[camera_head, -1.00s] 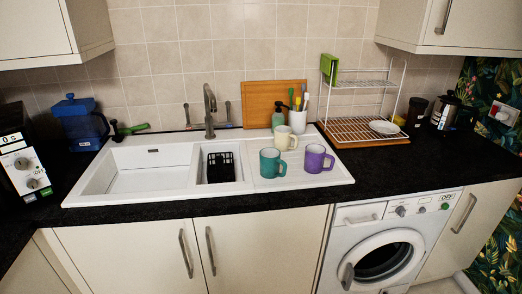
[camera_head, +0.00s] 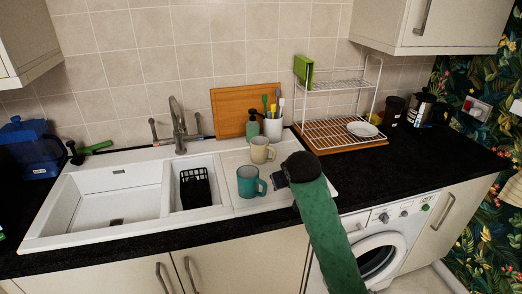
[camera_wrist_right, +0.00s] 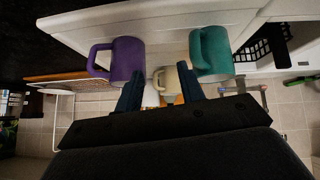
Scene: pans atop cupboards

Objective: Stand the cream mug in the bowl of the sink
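The cream mug (camera_head: 262,150) stands upright on the sink's drainer, behind the teal mug (camera_head: 248,182). In the right wrist view, which is upside down, the cream mug (camera_wrist_right: 171,82) shows between my fingers, farther off, with the teal mug (camera_wrist_right: 211,53) and purple mug (camera_wrist_right: 128,60) on either side. My right gripper (camera_wrist_right: 161,90) is open and empty. In the head view my right gripper (camera_head: 281,179) is beside the teal mug and my arm hides the purple mug. The large sink bowl (camera_head: 110,205) at left looks empty. My left gripper is out of view.
A black basket (camera_head: 195,188) sits in the small basin. A soap bottle (camera_head: 252,124), utensil pot (camera_head: 273,128) and cutting board (camera_head: 228,104) stand behind the mugs. A dish rack (camera_head: 335,132) is at right. A tap (camera_head: 178,125) rises behind the sink.

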